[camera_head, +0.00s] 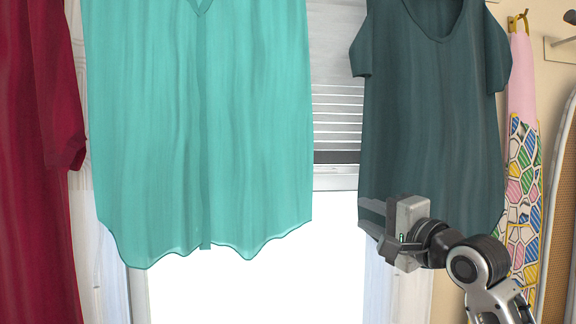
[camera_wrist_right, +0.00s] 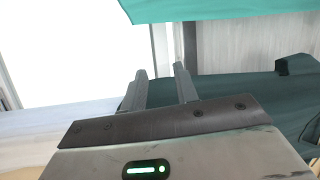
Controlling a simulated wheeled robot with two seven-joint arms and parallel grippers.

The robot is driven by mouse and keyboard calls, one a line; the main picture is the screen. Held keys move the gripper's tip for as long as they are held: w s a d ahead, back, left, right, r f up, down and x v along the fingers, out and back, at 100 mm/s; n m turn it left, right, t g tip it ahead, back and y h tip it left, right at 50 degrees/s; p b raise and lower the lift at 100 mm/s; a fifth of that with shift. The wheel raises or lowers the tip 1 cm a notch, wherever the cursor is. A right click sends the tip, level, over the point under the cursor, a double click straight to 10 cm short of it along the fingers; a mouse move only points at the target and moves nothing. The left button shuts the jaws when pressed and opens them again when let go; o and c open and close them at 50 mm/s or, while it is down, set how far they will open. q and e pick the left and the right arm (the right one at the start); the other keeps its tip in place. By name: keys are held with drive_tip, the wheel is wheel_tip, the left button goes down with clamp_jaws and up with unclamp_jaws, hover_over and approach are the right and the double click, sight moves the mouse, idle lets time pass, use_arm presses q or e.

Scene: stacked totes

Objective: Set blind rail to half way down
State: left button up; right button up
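The white slatted blind (camera_head: 338,105) hangs in the window between two garments. Its dark bottom rail (camera_head: 338,157) lies level just above a white frame bar, with bright open window below. The garments hide both sides of the blind, so the rail's full width does not show. My right gripper (camera_head: 370,222) is in front of the dark green garment's lower hem, lower and to the right of the rail. In the right wrist view my right gripper (camera_wrist_right: 160,82) has its two fingers apart with nothing between them. My left gripper is not in view.
A turquoise garment (camera_head: 200,130) covers the window's left part. A dark green garment (camera_head: 430,110) hangs at the right, close to my right gripper. A dark red garment (camera_head: 40,160) hangs far left. A patterned ironing-board cover (camera_head: 522,170) hangs on a hook at the right.

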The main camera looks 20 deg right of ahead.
wheel_tip(320, 180, up, 4)
drive_tip(key=p, duration=0.5)
approach(316, 172)
drive_tip(key=shift+m+t+y, duration=0.3)
drive_tip(key=shift+m, duration=0.1)
drive_tip(key=x, duration=0.7)
drive_tip(key=shift+d+f, duration=0.15)
drive_tip(key=shift+w, duration=0.55)
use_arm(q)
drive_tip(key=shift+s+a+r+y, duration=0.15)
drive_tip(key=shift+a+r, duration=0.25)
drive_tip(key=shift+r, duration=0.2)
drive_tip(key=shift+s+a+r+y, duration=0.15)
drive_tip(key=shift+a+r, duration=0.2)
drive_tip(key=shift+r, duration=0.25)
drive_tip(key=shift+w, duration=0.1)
use_arm(e)
clamp_jaws()
